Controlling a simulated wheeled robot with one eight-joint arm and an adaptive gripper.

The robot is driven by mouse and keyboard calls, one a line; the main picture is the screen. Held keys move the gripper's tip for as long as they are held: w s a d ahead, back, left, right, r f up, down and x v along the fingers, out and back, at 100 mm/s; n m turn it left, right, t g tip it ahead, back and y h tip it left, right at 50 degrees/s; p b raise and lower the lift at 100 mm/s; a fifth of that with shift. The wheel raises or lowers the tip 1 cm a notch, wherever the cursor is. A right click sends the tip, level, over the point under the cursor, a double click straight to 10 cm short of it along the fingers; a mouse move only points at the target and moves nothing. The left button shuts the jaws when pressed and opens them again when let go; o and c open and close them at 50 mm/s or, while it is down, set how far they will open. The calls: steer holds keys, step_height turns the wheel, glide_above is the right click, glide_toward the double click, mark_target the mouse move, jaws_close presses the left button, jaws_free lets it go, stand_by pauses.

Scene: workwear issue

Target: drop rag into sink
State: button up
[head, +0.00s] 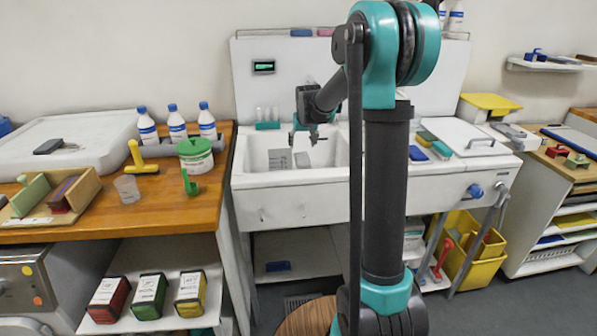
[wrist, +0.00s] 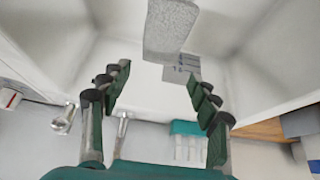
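A light grey, speckled, slab-like piece (wrist: 170,28), which looks like the rag, shows beyond my fingertips in the wrist view. It appears to be inside the white sink (head: 257,186) and covers part of a printed label. A small grey shape (head: 302,160) in the basin in the head view looks like the same piece. My gripper (head: 313,141) points down over the sink basin. In the wrist view my gripper (wrist: 157,75) has its fingers spread apart with nothing between them. Whether the piece rests on the basin floor is hard to tell.
A printed label (head: 279,158) is in the basin. A teal holder with clear tubes (head: 267,125) stands at the sink's back edge. A wooden counter with bottles and a green-white tub (head: 195,156) is at left. A sponge (head: 441,149) lies on the right ledge.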

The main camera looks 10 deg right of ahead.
steer(key=shift+o, duration=0.6)
steer(key=shift+r, duration=0.1)
steer(key=v, duration=1.1)
steer(key=shift+s+r, duration=0.25)
steer(key=shift+r, duration=0.1)
steer(key=s+d+f, duration=0.1)
steer(key=s+f, duration=0.6)
steer(key=s, duration=0.4)
steer(key=s+d+f+g, duration=0.1)
steer(key=s+f, duration=0.7)
steer(key=s, duration=0.4)
steer(key=s+d+f, duration=0.2)
steer(key=s+f, duration=0.5)
steer(key=s, duration=0.5)
steer(key=shift+f+g, duration=0.2)
steer(key=shift+g, duration=0.2)
